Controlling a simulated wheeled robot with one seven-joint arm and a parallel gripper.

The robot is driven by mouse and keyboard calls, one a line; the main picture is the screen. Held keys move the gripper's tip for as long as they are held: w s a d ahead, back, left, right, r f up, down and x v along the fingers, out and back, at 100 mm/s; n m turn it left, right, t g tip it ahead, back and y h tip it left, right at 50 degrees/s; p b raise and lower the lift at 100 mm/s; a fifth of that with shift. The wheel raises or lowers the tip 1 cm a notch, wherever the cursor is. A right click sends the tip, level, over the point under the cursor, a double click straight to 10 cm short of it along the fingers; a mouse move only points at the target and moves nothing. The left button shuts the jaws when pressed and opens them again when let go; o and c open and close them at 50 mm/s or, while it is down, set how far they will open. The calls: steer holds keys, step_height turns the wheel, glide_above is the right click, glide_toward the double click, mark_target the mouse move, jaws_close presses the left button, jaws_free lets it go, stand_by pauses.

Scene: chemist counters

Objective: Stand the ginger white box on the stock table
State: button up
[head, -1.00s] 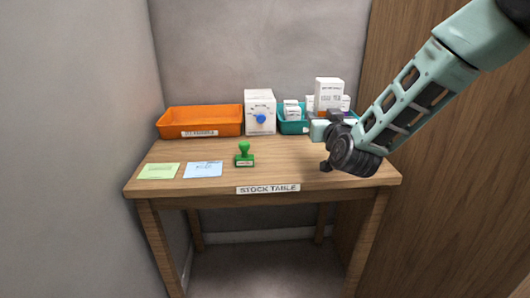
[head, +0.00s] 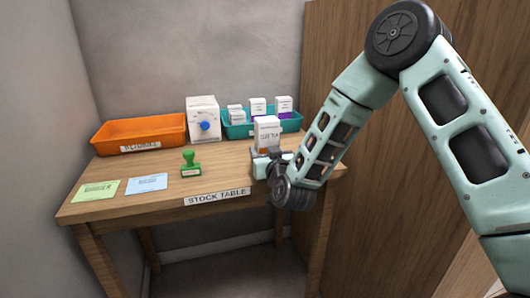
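A white box with an orange lower band and dark lettering (head: 267,132) stands upright at my gripper (head: 268,160), over the right part of the stock table (head: 225,173). The lettering is too small to read surely. My gripper appears shut on the lower part of the box, with the fingers partly hidden by the wrist. The box's bottom is hidden, so I cannot tell whether it touches the table top. It is in front of the teal tray (head: 236,131).
The teal tray holds several white boxes. A white box-shaped device with a blue knob (head: 203,117) and an orange tray (head: 140,133) stand at the back. A green stamp (head: 191,165), blue paper (head: 147,183) and green paper (head: 97,190) lie forward. A wooden panel borders the right.

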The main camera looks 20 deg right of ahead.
steer(key=shift+f, duration=0.1)
steer(key=o, duration=1)
